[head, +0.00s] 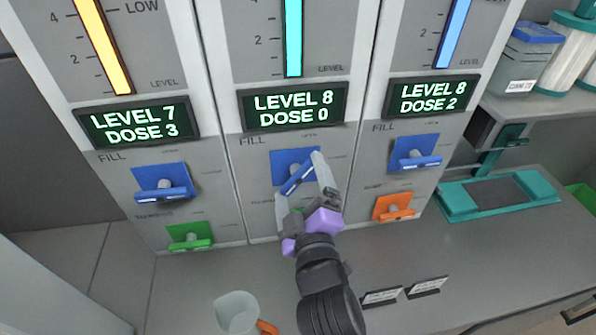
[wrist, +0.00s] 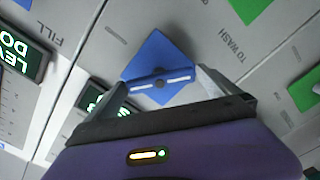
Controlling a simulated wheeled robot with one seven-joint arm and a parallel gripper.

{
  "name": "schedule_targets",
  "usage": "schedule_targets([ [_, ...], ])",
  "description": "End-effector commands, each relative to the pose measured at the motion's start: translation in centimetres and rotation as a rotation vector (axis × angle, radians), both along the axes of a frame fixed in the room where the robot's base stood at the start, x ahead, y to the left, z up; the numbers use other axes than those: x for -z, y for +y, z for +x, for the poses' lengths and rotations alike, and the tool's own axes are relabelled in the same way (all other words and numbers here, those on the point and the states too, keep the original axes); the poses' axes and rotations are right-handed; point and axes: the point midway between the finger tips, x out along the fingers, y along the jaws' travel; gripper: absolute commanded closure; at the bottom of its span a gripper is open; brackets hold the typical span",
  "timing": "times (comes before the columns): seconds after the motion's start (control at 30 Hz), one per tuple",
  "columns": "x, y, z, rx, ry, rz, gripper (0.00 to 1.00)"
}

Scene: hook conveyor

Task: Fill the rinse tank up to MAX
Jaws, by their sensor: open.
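Three tank panels stand side by side; which one is the rinse tank is not readable. The left display (head: 138,124) reads LEVEL 7, DOSE 3. The middle display (head: 292,106) reads LEVEL 8, DOSE 0. The right display (head: 432,95) reads LEVEL 8, DOSE 2. Each has a blue FILL handle: left (head: 163,187), middle (head: 296,176) and right (head: 416,160). The middle handle is turned diagonally. My gripper (head: 300,178) is open at the middle handle. In the wrist view, its fingers (wrist: 162,82) stand either side of the blue handle (wrist: 158,76); contact is unclear.
A green handle (head: 190,238) is below left, an orange handle (head: 393,207) below right. A teal tray (head: 497,194) is at right. The counter between them is mostly clear.

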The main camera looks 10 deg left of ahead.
Motion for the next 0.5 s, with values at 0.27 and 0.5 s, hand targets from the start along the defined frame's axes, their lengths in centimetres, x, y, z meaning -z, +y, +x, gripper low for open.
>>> schedule_targets([
  [0.27,0.0,0.4,1.7,0.001,0.000,-0.001,0.00],
  [0.5,0.0,0.4,1.7,0.001,0.000,-0.001,0.06],
])
